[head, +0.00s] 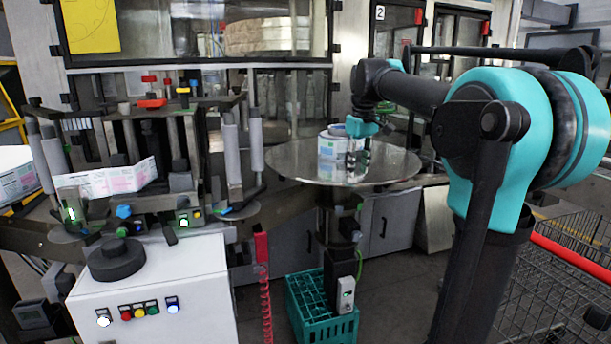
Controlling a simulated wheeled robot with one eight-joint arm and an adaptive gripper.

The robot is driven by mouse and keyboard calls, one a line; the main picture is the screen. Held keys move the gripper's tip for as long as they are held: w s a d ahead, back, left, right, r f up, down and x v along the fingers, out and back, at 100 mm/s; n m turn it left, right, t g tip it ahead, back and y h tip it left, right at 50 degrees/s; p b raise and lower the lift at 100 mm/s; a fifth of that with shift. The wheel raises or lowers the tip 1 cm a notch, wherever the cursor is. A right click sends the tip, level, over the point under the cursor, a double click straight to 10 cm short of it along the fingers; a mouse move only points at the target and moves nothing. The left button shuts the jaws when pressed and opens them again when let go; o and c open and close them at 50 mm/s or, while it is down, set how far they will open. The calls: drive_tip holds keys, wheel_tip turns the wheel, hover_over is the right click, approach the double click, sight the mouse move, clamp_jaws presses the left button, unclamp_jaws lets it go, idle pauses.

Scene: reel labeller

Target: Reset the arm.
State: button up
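My teal and black arm reaches in from the right, and my gripper (357,160) points down over the round metal turntable (395,165). A white label reel (327,146) with blue and green print stands on the turntable, directly left of my gripper. My fingers overlap or sit right beside the reel's right edge; I cannot tell whether they touch it. The fingers are small and dark, so their opening cannot be made out.
The labelling machine (140,125), with rollers and a printed label web (110,180), stands left. A white control box (165,280) is at front left. A teal crate (298,300) sits under the turntable. A wire cart with a red handle (575,258) is at right.

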drive_tip(key=s+d+f+m, duration=0.1)
drive_tip(key=s+f+m, duration=0.1)
drive_tip(key=s+f, duration=0.6)
drive_tip(key=s+d+f+m+t, duration=0.1)
drive_tip(key=s+f+m, duration=0.1)
drive_tip(key=s+f, duration=0.7)
drive_tip(key=s+d+f+m+t, duration=0.1)
drive_tip(key=s+f, duration=0.7)
drive_tip(key=f, duration=0.9)
drive_tip(key=shift+s+d+m, duration=0.15)
drive_tip(key=shift+d+m, duration=0.3)
drive_tip(key=shift+m, duration=0.35)
drive_tip(key=shift+c, duration=0.4)
